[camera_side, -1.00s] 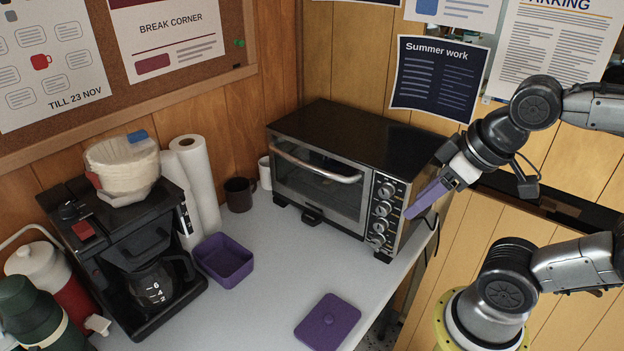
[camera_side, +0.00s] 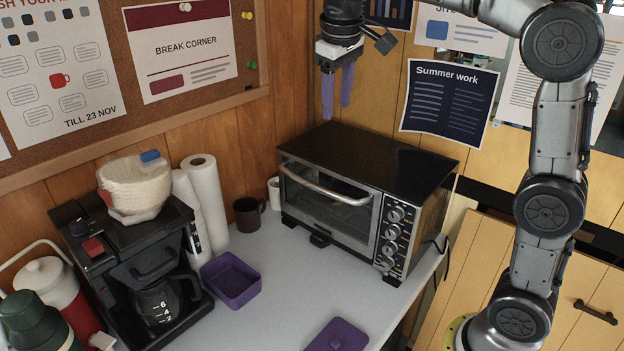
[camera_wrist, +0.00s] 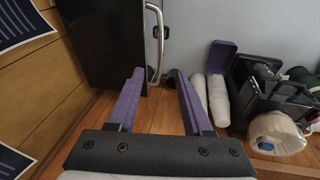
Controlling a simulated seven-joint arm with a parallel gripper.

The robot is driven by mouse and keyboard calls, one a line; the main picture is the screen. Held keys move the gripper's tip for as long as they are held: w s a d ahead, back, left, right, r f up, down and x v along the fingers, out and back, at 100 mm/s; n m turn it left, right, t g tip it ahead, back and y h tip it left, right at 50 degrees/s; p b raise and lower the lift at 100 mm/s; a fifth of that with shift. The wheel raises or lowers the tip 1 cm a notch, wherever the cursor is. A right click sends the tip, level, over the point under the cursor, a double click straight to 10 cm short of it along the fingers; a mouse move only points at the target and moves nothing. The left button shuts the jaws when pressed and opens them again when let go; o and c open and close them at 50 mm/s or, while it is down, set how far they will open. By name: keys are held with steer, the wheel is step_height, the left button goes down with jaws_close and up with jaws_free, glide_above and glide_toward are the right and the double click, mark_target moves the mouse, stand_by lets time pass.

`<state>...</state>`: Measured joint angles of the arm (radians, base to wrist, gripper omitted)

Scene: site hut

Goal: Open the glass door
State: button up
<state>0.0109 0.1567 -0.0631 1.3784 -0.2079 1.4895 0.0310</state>
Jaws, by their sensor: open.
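The glass door (camera_side: 324,196) is the front of a black and steel toaster oven, with a curved metal bar handle (camera_side: 313,184) along its top edge. The door is shut. My gripper (camera_side: 337,112) hangs above the back of the oven with its purple fingers pointing down. The fingers are apart and empty, clear of the oven and its handle. In the wrist view the gripper fingers (camera_wrist: 159,100) are spread, and the handle (camera_wrist: 157,40) shows beyond them, next to the oven's black top (camera_wrist: 100,35). The glass itself is hardly visible there.
A coffee maker (camera_side: 110,245) with paper filters on top stands left, beside paper rolls (camera_side: 206,190) and a dark mug (camera_side: 249,212). A purple box (camera_side: 231,280) and purple lid (camera_side: 338,338) lie on the white table. The table before the oven is mostly clear.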

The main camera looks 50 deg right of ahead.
steer(key=w+f+g, duration=0.1)
steer(key=w+f, duration=0.5)
steer(key=w, duration=0.2)
steer(key=g, duration=0.1)
glide_toward(313, 184)
steer(key=x, duration=0.8)
steer(key=shift+f, duration=0.15)
jaws_close()
stand_by(0.7)
